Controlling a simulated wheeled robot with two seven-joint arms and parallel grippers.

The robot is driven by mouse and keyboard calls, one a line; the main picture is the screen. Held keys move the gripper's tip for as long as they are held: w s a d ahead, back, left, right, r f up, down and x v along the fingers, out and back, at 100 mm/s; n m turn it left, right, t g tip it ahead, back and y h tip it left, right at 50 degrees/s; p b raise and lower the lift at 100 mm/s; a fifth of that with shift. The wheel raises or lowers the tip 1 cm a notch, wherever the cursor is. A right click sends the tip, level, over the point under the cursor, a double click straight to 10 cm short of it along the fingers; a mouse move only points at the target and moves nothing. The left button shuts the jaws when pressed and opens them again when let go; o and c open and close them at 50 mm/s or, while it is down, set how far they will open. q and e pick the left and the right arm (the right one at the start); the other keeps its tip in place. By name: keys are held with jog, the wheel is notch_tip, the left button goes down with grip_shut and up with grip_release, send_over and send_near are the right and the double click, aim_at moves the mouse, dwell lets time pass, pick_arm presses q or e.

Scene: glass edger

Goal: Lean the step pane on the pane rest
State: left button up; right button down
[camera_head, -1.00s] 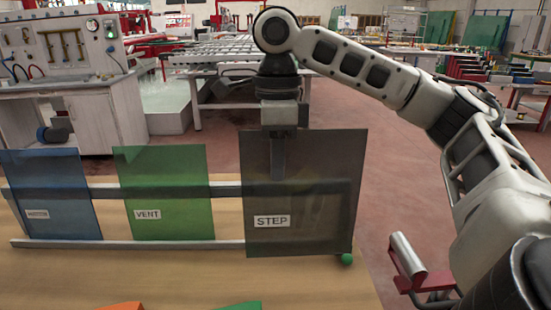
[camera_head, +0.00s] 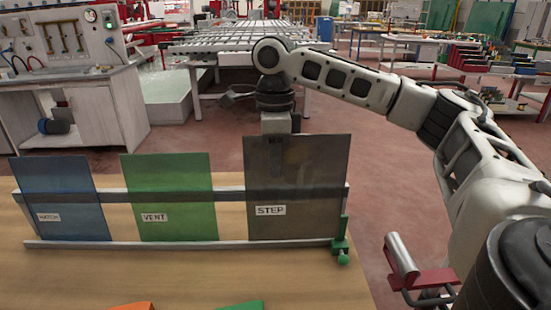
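The step pane (camera_head: 310,185) is a dark, see-through grey sheet with a white STEP label. It stands at the right end of the pane rest (camera_head: 115,244), its lower edge at the rest's front rail and its tilt much like the other panes'. Whether its weight bears on the rest I cannot tell. My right gripper (camera_head: 281,150) comes down at the pane's top edge. Its finger part shows dimly through the glass, and it appears shut on the pane; the exact finger contact is hard to see. My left gripper is not in view.
A blue pane (camera_head: 60,190) and a green VENT pane (camera_head: 168,185) lean on the rest to the left. A green stop post (camera_head: 342,235) stands at the rest's right end. Orange (camera_head: 132,307) and green (camera_head: 242,305) pieces show at the bottom edge.

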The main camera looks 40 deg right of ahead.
jog(key=w+d+f, duration=0.3)
jog(key=w+f, duration=0.1)
jog(key=f, duration=0.1)
jog(key=shift+w+d+f, duration=0.15)
jog(key=shift+d+f, duration=0.2)
dwell(0.8)
jog(key=shift+f, duration=0.6)
dwell(0.7)
jog(key=c, duration=1.5)
grip_release()
jog(key=shift+c, duration=0.2)
notch_tip(320, 180, up, 16)
jog(key=shift+w+d, duration=0.35)
jog(key=shift+w, duration=0.05)
jog(key=shift+s+f, duration=0.1)
